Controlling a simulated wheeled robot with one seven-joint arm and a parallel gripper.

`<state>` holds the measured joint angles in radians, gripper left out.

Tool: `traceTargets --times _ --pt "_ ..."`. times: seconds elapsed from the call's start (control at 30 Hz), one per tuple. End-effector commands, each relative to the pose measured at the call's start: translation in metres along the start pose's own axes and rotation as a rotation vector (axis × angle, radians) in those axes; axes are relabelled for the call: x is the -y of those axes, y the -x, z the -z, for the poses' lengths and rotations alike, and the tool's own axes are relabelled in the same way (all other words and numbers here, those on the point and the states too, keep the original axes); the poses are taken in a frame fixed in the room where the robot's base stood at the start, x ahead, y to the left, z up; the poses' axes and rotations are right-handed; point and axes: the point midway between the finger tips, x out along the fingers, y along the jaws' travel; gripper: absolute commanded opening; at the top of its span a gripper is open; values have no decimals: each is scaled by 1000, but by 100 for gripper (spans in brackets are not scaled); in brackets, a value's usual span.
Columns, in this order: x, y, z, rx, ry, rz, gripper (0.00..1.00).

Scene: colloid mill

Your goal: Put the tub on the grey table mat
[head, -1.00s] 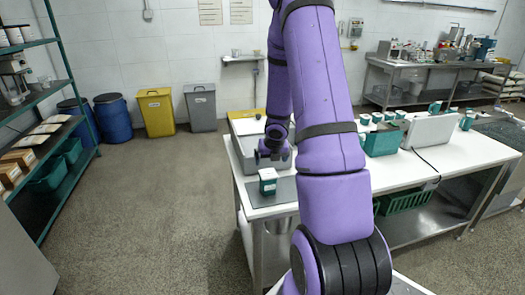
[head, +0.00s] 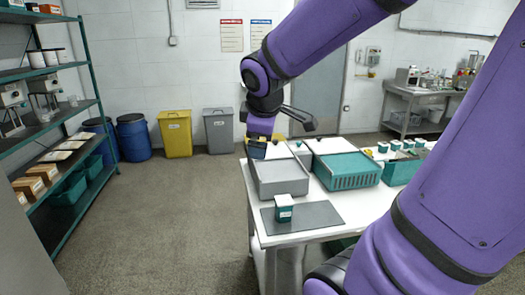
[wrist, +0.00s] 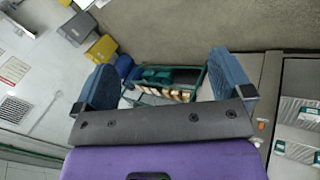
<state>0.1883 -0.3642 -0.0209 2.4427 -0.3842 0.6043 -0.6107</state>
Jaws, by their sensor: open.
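A tub (head: 284,207), white on top with a green lower part, stands upright on the grey table mat (head: 318,217) near its left end, at the near left of the white table. My gripper (head: 257,149) is raised behind the tub, seen above the back of the grey crate, well apart from the tub. In the wrist view my gripper (wrist: 165,78) has its two blue fingers wide apart with nothing held between them. The tub and mat do not show clearly in that view.
A grey crate (head: 280,178) and a green crate (head: 348,172) stand behind the mat. Several other tubs (head: 397,146) stand farther right. Shelving (head: 85,100) is at the left, with open floor between it and the table (head: 262,240).

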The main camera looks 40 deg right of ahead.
Motion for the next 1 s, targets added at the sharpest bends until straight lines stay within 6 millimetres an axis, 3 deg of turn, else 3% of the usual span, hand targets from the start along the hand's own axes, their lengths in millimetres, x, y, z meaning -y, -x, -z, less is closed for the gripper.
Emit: traceTargets --times 0.03,0.2,0.4,0.5,1.0 --pt "12 17 1 -26 -80 11 98" --pt "59 62 -4 -86 -378 101 98" --pt "104 98 -13 -123 -630 222 98" --pt "117 106 -16 -128 -697 262 98" --pt "123 111 -18 -128 -737 285 98"
